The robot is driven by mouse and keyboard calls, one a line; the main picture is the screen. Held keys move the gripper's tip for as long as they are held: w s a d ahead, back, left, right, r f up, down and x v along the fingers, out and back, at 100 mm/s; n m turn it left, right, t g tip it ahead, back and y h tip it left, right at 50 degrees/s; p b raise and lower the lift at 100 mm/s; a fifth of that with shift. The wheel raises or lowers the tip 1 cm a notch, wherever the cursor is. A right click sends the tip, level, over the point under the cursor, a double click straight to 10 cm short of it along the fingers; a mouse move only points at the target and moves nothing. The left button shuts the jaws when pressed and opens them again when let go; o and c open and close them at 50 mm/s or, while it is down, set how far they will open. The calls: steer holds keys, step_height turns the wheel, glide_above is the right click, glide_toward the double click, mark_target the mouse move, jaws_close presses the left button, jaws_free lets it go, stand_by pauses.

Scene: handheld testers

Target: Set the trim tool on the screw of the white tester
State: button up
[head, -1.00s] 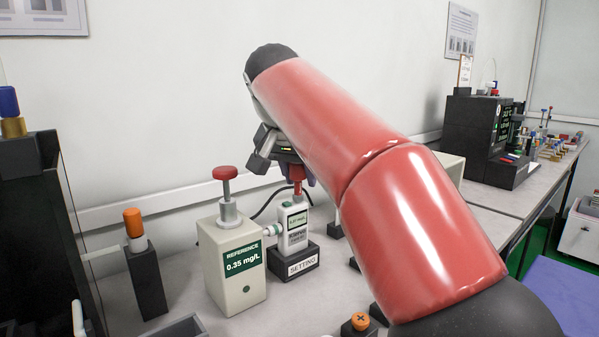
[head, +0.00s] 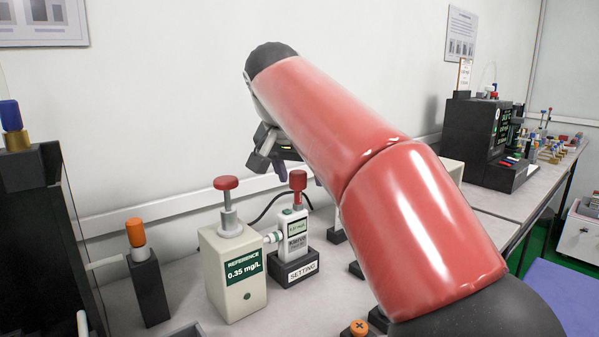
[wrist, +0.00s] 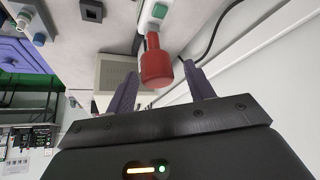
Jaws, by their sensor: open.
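The white tester (head: 293,236) stands upright in the black holder marked SETTING (head: 294,269). The red-handled trim tool (head: 298,181) stands upright on the tester's top. The screw under its tip is hidden. My gripper (head: 299,184) is open, its dark fingers beside and behind the red handle. In the wrist view, the trim tool (wrist: 156,66) shows between the two spread fingertips of my gripper (wrist: 160,69), with a gap on each side. The tester's white top (wrist: 154,14) shows beyond it.
The cream REFERENCE box (head: 232,268), with a red-topped knob, stands just left of the tester and joins it by a short fitting. An orange-topped black post (head: 148,285) is further left. My red arm hides the bench to the right. The wall is close behind.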

steer(key=shift+r+p, duration=1.05)
steer(key=shift+r, duration=1.6)
